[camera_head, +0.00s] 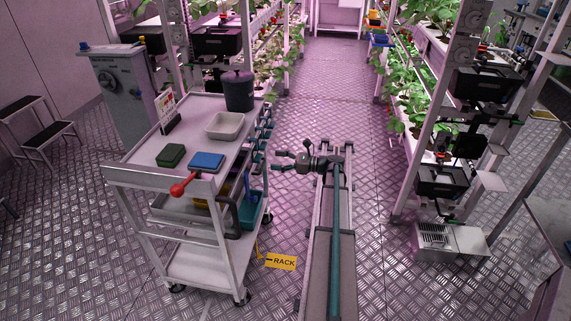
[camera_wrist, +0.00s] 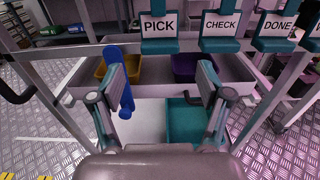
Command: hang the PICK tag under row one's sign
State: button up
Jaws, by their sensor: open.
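The PICK tag (camera_wrist: 159,27) is a white card with black letters on a teal holder. In the wrist view it hangs at the top middle on the cart's rail, left of the CHECK tag (camera_wrist: 221,24) and the DONE tag (camera_wrist: 277,25). My gripper (camera_wrist: 161,84) is open and empty, its two fingers spread below the PICK tag and apart from it. In the head view my gripper (camera_head: 279,160) is just right of the cart, near its row of teal tags (camera_head: 263,135), whose lettering is too small to read. I cannot pick out row one's sign.
The grey cart (camera_head: 122,178) carries a white tray (camera_head: 225,126) and a dark bin (camera_head: 238,91). A blue bar (camera_wrist: 120,85) hangs near my left finger. A teal bin (camera_wrist: 188,124) sits lower. Plant racks (camera_head: 445,55) stand right; the aisle (camera_head: 330,80) is open.

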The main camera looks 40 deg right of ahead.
aim_at(255, 153)
jog(key=p+x, duration=0.1)
jog(key=x, duration=0.5)
jog(key=shift+w+a, duration=0.15)
jog(key=shift+w, duration=0.1)
jog(key=c, duration=1)
jog(key=shift+c, duration=0.2)
jog(key=shift+r+p, duration=0.95)
jog(key=shift+r, duration=0.15)
jog(key=shift+s, duration=0.1)
jog(key=p+v, duration=0.2)
jog(key=v, duration=0.5)
dwell(0.5)
